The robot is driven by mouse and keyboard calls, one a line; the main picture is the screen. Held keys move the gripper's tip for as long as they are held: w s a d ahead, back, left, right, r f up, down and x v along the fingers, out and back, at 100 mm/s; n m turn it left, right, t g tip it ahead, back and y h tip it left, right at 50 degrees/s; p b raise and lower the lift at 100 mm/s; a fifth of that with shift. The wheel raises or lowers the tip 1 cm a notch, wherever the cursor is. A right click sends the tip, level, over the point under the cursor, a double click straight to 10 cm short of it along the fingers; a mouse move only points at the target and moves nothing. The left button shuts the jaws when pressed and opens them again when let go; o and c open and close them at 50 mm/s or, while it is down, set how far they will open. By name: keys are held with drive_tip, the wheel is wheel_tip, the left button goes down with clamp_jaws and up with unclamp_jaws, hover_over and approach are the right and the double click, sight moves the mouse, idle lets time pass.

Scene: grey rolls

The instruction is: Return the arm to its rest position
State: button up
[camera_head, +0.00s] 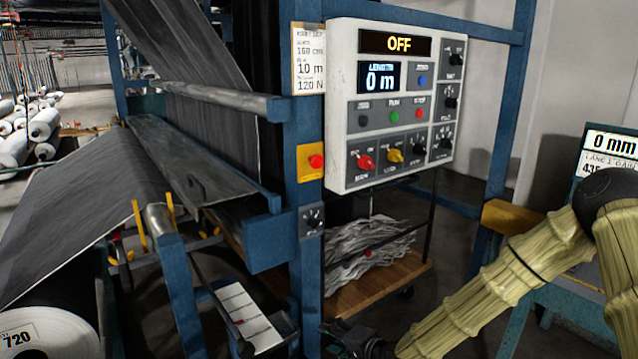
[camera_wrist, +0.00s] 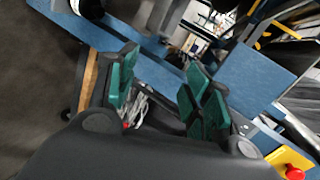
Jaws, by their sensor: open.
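My arm (camera_head: 500,275), in a ribbed yellowish sleeve, reaches from the right edge down to the bottom middle of the head view. My gripper (camera_head: 352,341) shows there only in part, dark and cut off by the lower edge, in front of the machine's lower frame. In the wrist view my gripper (camera_wrist: 160,78) has its green-padded fingers apart, with nothing held between them. Blue frame parts and pale scrap show beyond the fingers.
The blue machine frame (camera_head: 304,250) stands close to my gripper. A control panel (camera_head: 350,140) reading OFF and 0 m hangs above. A wooden cart (camera_head: 380,285) holds grey scrap. A display stand (camera_head: 607,150) reading 0 mm stands at right. Grey floor (camera_head: 455,240) shows between.

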drive_tip(key=s+d+f+n+g+h+p, duration=0.1)
drive_tip(key=s+d+f+n+g+h, duration=0.15)
drive_tip(key=s+f, duration=0.8)
drive_tip(key=s+d+f+n+g+h, duration=0.25)
drive_tip(key=s+f, duration=0.45)
drive_tip(key=s, duration=0.6)
drive_tip(key=s+d+f+n+g+h, duration=0.1)
drive_tip(key=s+d+g, duration=0.1)
drive_tip(key=s+d, duration=0.4)
drive_tip(key=s+d+f+n+g+h+p, duration=0.1)
drive_tip(key=s+d, duration=0.6)
drive_tip(key=s, duration=0.8)
drive_tip(key=shift+d+f+n+g+h, duration=0.2)
drive_tip(key=shift+f+n+g+h, duration=0.4)
drive_tip(key=shift+g, duration=0.5)
drive_tip(key=shift+w, duration=0.1)
